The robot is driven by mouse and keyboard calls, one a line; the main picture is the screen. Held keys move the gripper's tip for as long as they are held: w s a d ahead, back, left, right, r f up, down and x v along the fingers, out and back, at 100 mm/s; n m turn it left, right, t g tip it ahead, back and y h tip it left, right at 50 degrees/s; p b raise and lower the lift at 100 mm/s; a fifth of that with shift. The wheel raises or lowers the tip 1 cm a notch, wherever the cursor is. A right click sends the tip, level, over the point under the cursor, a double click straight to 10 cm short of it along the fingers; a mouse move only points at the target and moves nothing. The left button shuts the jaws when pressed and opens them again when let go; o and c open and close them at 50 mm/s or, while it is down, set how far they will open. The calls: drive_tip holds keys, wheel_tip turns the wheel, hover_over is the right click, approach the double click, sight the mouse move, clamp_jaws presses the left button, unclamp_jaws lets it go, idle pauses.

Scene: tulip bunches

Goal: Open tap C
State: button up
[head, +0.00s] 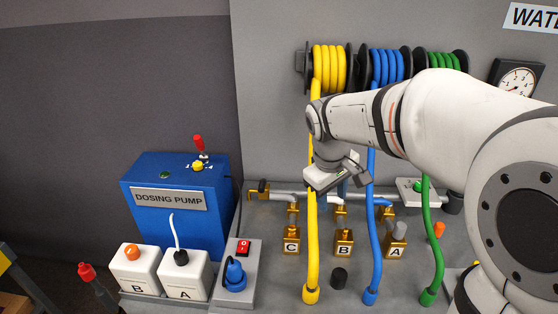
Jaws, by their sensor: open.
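Tap C is a brass block (291,241) with a white letter C, low on the grey wall at the left of the tap row. Its upper fitting joins a grey pipe; I cannot make out its handle position. Brass tap B (343,243) and brass tap A (394,246) stand to its right; a grey lever shows on A. My gripper (338,178) is open, above and right of tap C in the picture, over the pipe and the yellow hose. It appears empty and apart from tap C. It hides part of the pipe and the area above tap B.
A yellow hose (312,250) hangs just right of tap C, with a blue hose (372,240) and a green hose (427,235) further right. A blue dosing pump (165,230) and a grey socket box with red switch (243,247) stand left.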

drive_tip(key=w+a+f+n+h+p, duration=0.1)
drive_tip(key=w+a+f+n, duration=0.1)
drive_tip(key=w+a+n, duration=0.5)
drive_tip(key=n+h+p, duration=0.2)
drive_tip(key=n, duration=0.1)
approach(273, 195)
drive_tip(key=f, duration=0.2)
drive_tip(key=x, duration=0.3)
drive_tip(key=p+x, duration=0.1)
drive_tip(key=x, duration=0.3)
drive_tip(key=shift+w+d+r, duration=0.2)
drive_tip(key=shift+d+r, duration=0.05)
drive_tip(key=shift+d, duration=0.15)
clamp_jaws()
